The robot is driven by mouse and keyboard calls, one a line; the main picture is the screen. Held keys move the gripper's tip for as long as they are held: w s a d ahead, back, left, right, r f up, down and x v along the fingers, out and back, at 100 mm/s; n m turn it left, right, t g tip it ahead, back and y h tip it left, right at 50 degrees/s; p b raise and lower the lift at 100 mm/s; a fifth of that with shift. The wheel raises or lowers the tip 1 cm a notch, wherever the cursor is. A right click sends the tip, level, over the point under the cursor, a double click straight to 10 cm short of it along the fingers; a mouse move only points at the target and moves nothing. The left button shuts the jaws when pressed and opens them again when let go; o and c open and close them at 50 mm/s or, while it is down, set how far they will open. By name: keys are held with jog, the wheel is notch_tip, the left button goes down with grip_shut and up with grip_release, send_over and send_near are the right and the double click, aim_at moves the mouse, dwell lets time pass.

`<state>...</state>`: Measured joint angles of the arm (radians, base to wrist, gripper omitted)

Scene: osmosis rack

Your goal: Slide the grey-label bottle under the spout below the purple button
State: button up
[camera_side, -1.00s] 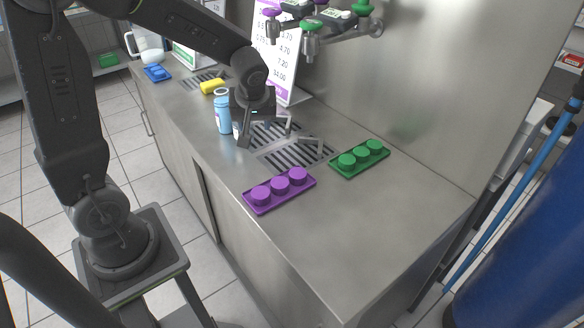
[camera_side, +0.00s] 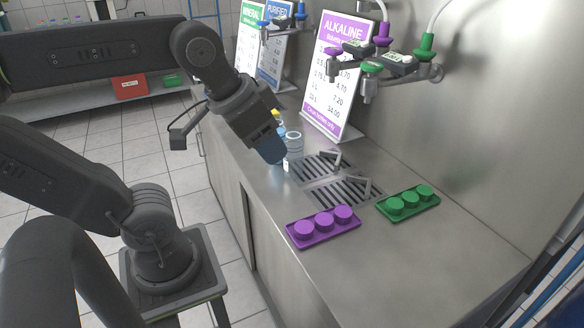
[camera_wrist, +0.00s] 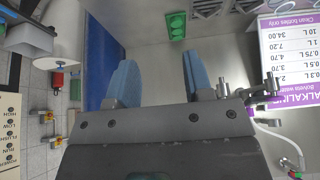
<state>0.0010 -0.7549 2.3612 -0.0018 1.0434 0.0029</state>
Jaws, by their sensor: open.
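A bluish bottle (camera_side: 293,144) stands upright on the counter in the side view, just right of my gripper. Its label colour cannot be read, and my gripper overlaps its left side. My gripper (camera_side: 268,150) points down and to the right at the bottle's left. In the wrist view its blue fingers (camera_wrist: 161,80) are apart with nothing between them. The purple button (camera_side: 332,54) is on the wall-mounted dispenser, with a spout (camera_side: 334,72) under it. The slatted drain grate (camera_side: 338,187) lies in the counter below.
A purple tray of caps (camera_side: 323,227) sits at the counter's front edge, and a green tray of caps (camera_side: 408,203) nearer the wall. A tall ALKALINE sign (camera_side: 337,85) stands behind the grate. The counter right of the trays is clear.

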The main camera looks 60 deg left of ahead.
jog(key=w+a+r+t+y, duration=0.2)
jog(key=w+a+r+t, duration=0.3)
jog(key=w+a, duration=0.5)
jog(key=w+a+r+t+y, duration=0.3)
jog(key=w+a+r+t, duration=0.2)
jog(key=w+a, duration=0.55)
jog(key=s+a+f+g+h, duration=0.5)
jog(key=s+a+f+g, duration=0.25)
jog(key=a+f, duration=0.3)
jog(key=shift+w+f, duration=0.2)
jog(key=shift+f, duration=4.9)
jog(key=shift+w+f, duration=0.25)
jog(key=shift+f, duration=4.85)
jog(key=shift+w+f, duration=0.2)
jog(key=shift+f, duration=4.9)
jog(key=shift+w+a+f, duration=0.1)
jog(key=shift+w+f, duration=0.05)
jog(key=shift+w, duration=0.05)
jog(key=shift+w+a, duration=0.2)
jog(key=shift+w, duration=6.75)
jog(key=shift+s, duration=2.6)
